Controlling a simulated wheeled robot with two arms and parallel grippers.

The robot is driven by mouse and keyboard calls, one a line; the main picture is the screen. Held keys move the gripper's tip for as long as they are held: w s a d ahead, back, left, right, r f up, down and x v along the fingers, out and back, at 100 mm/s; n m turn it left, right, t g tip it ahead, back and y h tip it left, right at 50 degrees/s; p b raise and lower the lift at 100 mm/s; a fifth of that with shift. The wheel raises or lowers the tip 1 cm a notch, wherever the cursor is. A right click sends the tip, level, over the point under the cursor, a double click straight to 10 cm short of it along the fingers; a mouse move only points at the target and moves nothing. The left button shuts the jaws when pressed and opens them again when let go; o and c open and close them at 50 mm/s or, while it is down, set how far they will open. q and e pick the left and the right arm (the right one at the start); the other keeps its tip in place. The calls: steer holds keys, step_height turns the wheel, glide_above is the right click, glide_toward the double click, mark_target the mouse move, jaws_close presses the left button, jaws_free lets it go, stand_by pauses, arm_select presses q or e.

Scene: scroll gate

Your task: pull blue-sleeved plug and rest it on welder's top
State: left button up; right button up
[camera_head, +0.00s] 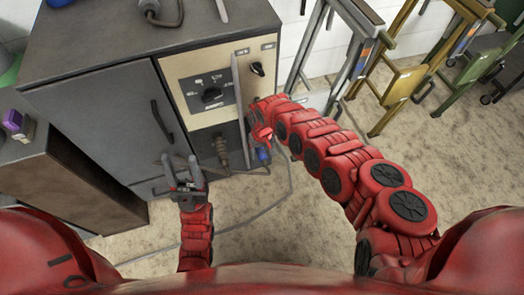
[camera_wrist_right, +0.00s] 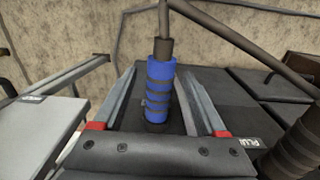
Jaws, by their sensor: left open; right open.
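The welder is a grey cabinet with a beige control panel (camera_head: 212,85) and a dark flat top (camera_head: 110,32). The blue-sleeved plug (camera_head: 263,155) is low at the panel's right side, with a cable running from it. In the right wrist view the blue-ribbed plug (camera_wrist_right: 160,85) stands between the two fingers of my right gripper (camera_wrist_right: 157,78). The fingers are spread, with gaps visible beside the sleeve. In the head view my right gripper (camera_head: 262,137) is mostly hidden by its own wrist. My left gripper (camera_head: 180,165) is open and empty in front of the grey door.
A brown plug (camera_head: 221,150) sits left of the blue one; it also shows in the right wrist view (camera_wrist_right: 297,145). A dark connector (camera_head: 152,8) lies on the welder's top. A brown cabinet (camera_head: 62,180) stands at left, metal frames (camera_head: 405,85) at right. A cable crosses the floor.

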mark_target(266, 163)
jaws_close()
stand_by(0.6)
stand_by(0.3)
steer(key=shift+s+d, duration=0.1)
steer(key=shift+s, duration=0.05)
stand_by(1.3)
stand_by(0.3)
steer(key=shift+s+d+r+p, duration=0.15)
steer(key=shift+s+p, duration=0.5)
steer(key=shift+p, duration=0.75)
steer(key=shift+s+d+p, duration=0.25)
steer(key=shift+s+p, duration=0.45)
steer(key=shift+p, duration=0.25)
steer(key=shift+s+d+p, duration=0.25)
steer(key=shift+s+p, duration=0.4)
steer(key=shift+p, duration=0.3)
steer(key=shift+s, duration=0.1)
